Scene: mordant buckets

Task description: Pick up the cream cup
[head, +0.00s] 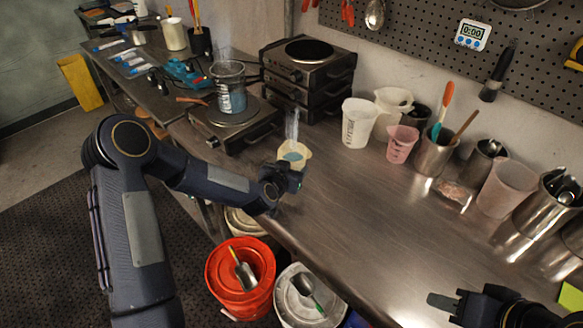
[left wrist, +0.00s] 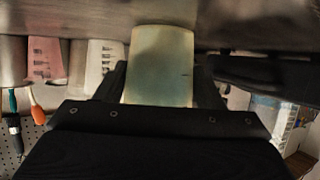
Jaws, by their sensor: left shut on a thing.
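The cream cup (head: 296,161) is at the bench's front edge side, just in front of the hot plate, with something bluish inside its mouth. My left gripper (head: 284,178) is shut on it. In the left wrist view the cream cup (left wrist: 160,65) stands between the two dark fingers. I cannot tell whether its base touches the bench. My right gripper (head: 447,303) is at the bottom right over the bench, partly cut off by the frame. Whether its jaws are apart is unclear.
A hot plate (head: 231,121) with a beaker (head: 229,88) stands behind the cup. A white jug (head: 357,124), a pink cup (head: 401,145) and steel utensil pots (head: 433,154) line the wall side. Red (head: 236,293) and white buckets (head: 291,314) stand below. The bench's middle is clear.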

